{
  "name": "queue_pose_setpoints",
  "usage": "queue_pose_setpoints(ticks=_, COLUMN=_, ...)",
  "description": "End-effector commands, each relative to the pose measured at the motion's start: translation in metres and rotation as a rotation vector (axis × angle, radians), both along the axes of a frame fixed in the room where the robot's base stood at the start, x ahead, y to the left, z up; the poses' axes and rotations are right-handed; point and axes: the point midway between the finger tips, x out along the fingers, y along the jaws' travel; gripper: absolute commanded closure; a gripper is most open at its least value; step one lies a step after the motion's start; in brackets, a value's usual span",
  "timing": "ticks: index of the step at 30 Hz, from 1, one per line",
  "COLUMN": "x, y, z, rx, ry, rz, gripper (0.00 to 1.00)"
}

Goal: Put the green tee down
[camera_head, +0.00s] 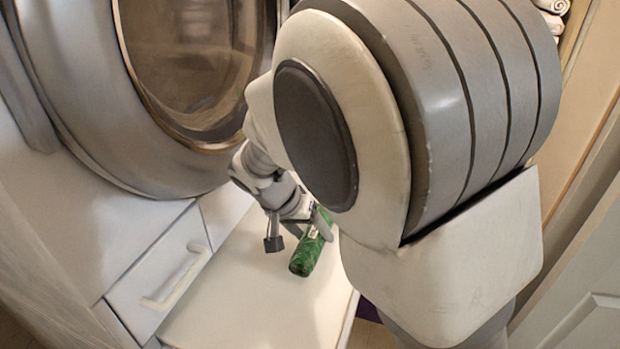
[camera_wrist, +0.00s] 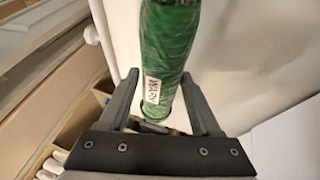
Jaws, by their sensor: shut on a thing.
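The green tee (camera_head: 305,256) is a tight green roll over the white surface (camera_head: 250,295) in the head view. In the wrist view, the tee (camera_wrist: 168,50) runs up from between the fingers, with a white printed label near its lower end. My gripper (camera_head: 297,236) is shut on the roll, with one dark fingertip showing on its left side. In the wrist view the gripper's fingers (camera_wrist: 160,105) stand on both sides of the roll. I cannot tell whether the tee touches the white surface. Part of it is hidden by the gripper.
A large round machine door (camera_head: 195,60) stands behind at the upper left. A white drawer with a handle (camera_head: 175,280) is left of the surface. Rolled towels (camera_head: 553,10) show at the upper right. The near part of the white surface is clear.

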Motion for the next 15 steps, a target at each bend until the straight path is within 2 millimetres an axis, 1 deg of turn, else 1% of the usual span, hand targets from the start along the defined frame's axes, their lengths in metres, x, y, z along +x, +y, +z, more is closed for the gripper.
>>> queue_pose_setpoints(ticks=1, x=0.0, y=0.0, z=-0.009, rx=-0.003, ry=0.002, rz=0.0, gripper=1.0)
queue_pose_setpoints(ticks=4, x=0.0, y=0.0, z=-0.018, rx=-0.002, ry=0.001, rz=0.0, gripper=1.0)
queue_pose_setpoints(ticks=15, x=0.0, y=0.0, z=-0.024, rx=0.0, ry=-0.001, rz=0.0, gripper=1.0)
